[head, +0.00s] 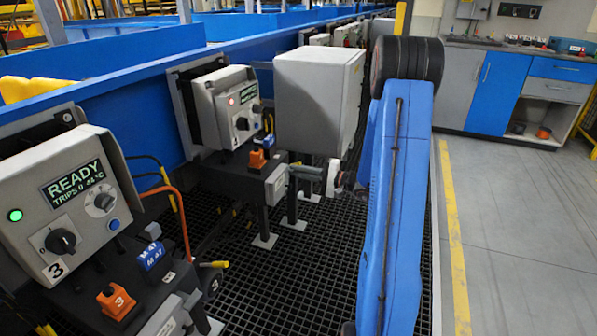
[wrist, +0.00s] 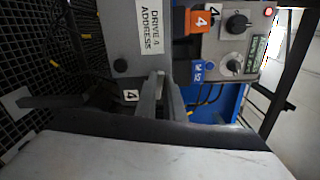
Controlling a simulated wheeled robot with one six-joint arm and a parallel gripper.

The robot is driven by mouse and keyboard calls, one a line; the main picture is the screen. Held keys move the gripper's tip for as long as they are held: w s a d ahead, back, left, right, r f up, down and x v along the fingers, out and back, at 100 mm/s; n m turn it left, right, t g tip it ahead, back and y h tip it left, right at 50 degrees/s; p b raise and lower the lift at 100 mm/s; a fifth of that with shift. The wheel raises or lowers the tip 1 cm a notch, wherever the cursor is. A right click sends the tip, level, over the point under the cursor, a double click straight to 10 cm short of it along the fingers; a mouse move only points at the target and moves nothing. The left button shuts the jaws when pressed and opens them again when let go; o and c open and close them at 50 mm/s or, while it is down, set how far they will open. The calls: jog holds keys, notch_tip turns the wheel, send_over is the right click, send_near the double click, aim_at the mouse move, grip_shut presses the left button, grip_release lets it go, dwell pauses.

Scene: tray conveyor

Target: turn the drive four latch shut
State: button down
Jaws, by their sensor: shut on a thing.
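The drive four unit (head: 262,170) stands along the conveyor in the head view, beyond drive three. Its grey front face, with a "DRIVE 4 ADDRESS" label (wrist: 150,28) and a small "4" tag (wrist: 131,96), fills the middle of the wrist view. My gripper (head: 290,178) reaches it from the right, with its fingertips at that face. In the wrist view my gripper (wrist: 161,78) is shut on a narrow part there, apparently the latch. The fingers hide most of the latch, so I cannot tell its angle.
Drive four's control box (head: 237,105) has a red light and a knob. An orange "4" block (wrist: 204,21) and blue tag (wrist: 199,68) sit beside the face. Drive three's box (head: 75,200) reads READY with a green light. A grey cabinet (head: 318,95) stands behind. Floor at right is clear.

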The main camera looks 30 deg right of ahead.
jog(key=shift+f+n, duration=0.15)
jog(key=shift+n, duration=0.95)
jog(key=shift+s, duration=0.1)
jog(key=c, duration=1.9)
grip_release()
jog(key=shift+o, duration=0.2)
jog(key=shift+d, duration=0.1)
jog(key=v, duration=1.7)
jog(key=shift+s, duration=0.15)
